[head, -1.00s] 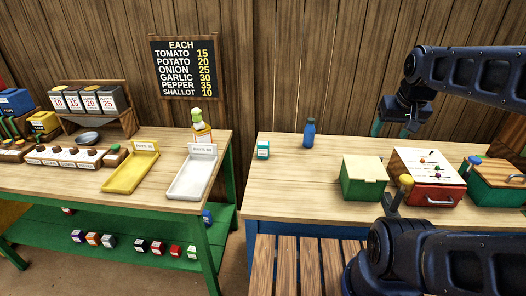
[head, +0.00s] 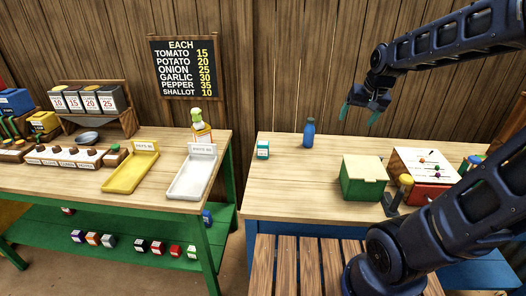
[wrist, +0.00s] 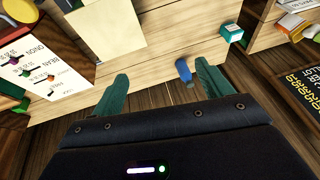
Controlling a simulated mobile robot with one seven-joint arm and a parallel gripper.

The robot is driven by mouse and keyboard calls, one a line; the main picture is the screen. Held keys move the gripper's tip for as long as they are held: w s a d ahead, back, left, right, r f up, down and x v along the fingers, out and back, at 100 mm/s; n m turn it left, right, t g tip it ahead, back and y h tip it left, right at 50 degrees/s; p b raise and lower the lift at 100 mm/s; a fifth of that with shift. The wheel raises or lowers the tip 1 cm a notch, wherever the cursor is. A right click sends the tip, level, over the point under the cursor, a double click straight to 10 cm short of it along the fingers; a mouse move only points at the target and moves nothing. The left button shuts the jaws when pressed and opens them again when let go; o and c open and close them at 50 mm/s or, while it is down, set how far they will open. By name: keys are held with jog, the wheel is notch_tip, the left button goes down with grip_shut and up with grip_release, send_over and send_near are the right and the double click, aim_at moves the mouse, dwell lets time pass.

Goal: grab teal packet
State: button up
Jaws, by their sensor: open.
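The teal packet (head: 262,149) is a small box with a white label, standing upright near the left edge of the right-hand table in the head view. It also shows in the wrist view (wrist: 231,33), at the upper right beyond the fingers. My gripper (head: 359,115) is open and empty, raised above the back of the right-hand table, to the right of the packet and apart from it. In the wrist view its two teal fingers (wrist: 160,95) are spread wide with nothing between them.
A blue bottle (head: 309,132) stands on the table (head: 300,190) between the packet and my gripper. A green box with a pale lid (head: 364,178) and a white-topped red box (head: 425,168) stand farther right. The table in front of the packet is clear.

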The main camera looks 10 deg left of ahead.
jog(key=w+a+f, duration=0.5)
jog(key=w+a, duration=0.2)
jog(key=t+h, duration=0.2)
send_near(263, 148)
jog(key=w+f, duration=0.1)
jog(key=x, duration=0.4)
jog(key=shift+w+d+f, duration=0.15)
jog(key=shift+w+d, duration=0.1)
jog(key=shift+w, duration=0.05)
jog(key=shift+a+x, duration=0.2)
jog(key=shift+x, duration=1.45)
jog(key=shift+a+x, duration=0.15)
jog(key=shift+x, duration=1.5)
jog(key=shift+w, duration=0.15)
jog(key=c, duration=1.2)
